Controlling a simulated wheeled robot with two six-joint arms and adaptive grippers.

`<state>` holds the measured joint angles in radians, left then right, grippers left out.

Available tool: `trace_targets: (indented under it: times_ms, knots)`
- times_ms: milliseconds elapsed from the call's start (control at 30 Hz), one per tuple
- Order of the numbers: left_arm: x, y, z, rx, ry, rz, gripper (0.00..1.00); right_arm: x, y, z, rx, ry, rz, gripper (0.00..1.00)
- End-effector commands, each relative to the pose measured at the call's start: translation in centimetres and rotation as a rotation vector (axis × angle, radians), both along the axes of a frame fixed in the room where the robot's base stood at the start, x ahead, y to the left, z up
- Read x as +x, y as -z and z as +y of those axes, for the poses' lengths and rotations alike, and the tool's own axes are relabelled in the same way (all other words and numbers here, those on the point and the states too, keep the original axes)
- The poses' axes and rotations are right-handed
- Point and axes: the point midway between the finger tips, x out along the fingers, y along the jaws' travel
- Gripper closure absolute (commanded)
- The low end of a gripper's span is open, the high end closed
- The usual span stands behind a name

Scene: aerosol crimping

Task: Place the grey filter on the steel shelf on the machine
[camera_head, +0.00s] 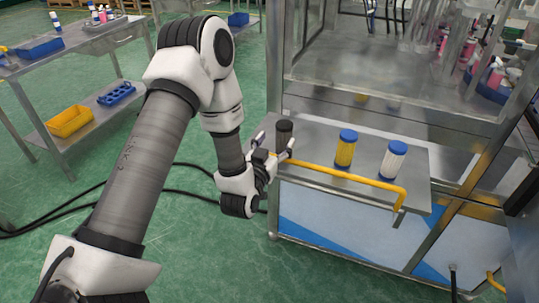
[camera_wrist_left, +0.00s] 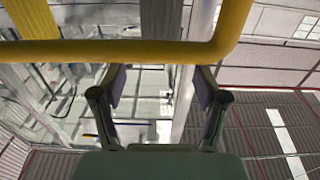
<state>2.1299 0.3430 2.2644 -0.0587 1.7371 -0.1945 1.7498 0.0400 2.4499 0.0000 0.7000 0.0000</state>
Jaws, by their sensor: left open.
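The grey filter (camera_head: 284,132), a dark grey cylinder, stands upright at the left end of the steel shelf (camera_head: 315,140) on the machine. My left gripper (camera_head: 277,145) is open at the shelf's left front corner, with its fingers apart and close to the filter. The head view does not show clearly whether they touch it. In the left wrist view, the open fingers (camera_wrist_left: 160,88) have nothing between them, and a dark cylinder (camera_wrist_left: 161,18), likely the filter, shows beyond the yellow rail. My right gripper is not in view.
A yellow rail (camera_head: 340,174) runs along the shelf's front edge, close to my left gripper. A yellow filter (camera_head: 345,150) and a white filter (camera_head: 392,162), both blue-capped, stand further right on the shelf. A table with blue and yellow bins (camera_head: 70,121) stands at the left.

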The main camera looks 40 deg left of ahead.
Motion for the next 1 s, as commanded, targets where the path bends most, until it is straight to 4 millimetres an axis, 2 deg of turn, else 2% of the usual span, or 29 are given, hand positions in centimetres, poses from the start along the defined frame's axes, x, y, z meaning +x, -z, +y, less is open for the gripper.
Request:
trace_targets:
  times_ms: [33,133,267,333,367,433,467,500,533,567,600,667,700,800,833,900,1000]
  knots:
    - [-1.3,0.5,-0.3,-0.003,0.0,0.003,0.26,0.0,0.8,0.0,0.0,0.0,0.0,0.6]
    - [-3.4,0.4,-0.8,-0.002,0.0,0.001,0.26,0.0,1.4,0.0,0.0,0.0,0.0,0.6]
    - [-4.9,0.4,-1.2,-0.001,0.001,0.005,0.26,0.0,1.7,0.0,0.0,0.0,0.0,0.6]
    - [-5.3,1.5,-1.7,-0.009,0.015,0.049,0.26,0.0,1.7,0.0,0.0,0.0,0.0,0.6]
    - [-5.5,2.7,-2.1,-0.017,0.027,0.092,0.26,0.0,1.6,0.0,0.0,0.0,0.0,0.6]
    - [-6.3,7.0,-3.6,-0.043,0.07,0.25,0.26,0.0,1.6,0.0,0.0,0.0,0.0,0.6]
    - [-7.1,9.4,-4.4,-0.06,0.092,0.343,0.26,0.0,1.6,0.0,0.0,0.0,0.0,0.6]
    - [-8.7,13.1,-5.6,-0.084,0.12,0.486,0.26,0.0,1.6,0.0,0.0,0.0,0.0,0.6]
    - [-10.3,15.8,-6.4,-0.104,0.137,0.599,0.26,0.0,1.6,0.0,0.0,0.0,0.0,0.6]
    - [-12.2,18.5,-7.3,-0.122,0.153,0.717,0.26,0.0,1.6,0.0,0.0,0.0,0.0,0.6]
    - [-15.2,21.7,-8.3,-0.147,0.169,0.875,0.26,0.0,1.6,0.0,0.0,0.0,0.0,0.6]
    - [-19.9,25.5,-9.5,-0.177,0.179,1.097,0.26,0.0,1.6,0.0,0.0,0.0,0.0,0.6]
    - [-23.1,27.3,-10.1,-0.194,0.179,1.229,0.26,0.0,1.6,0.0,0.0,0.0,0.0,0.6]
    - [-29.0,29.6,-10.9,-0.219,0.167,1.468,0.26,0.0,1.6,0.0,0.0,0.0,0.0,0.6]
    - [-30.1,29.8,-11.0,-0.222,0.164,1.511,0.26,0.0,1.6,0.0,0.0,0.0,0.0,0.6]
    - [-31.6,30.1,-11.2,-0.228,0.157,1.569,0.26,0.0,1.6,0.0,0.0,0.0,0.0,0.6]
    - [-31.8,30.2,-11.2,-0.23,0.155,1.579,0.26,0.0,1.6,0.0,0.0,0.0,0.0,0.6]
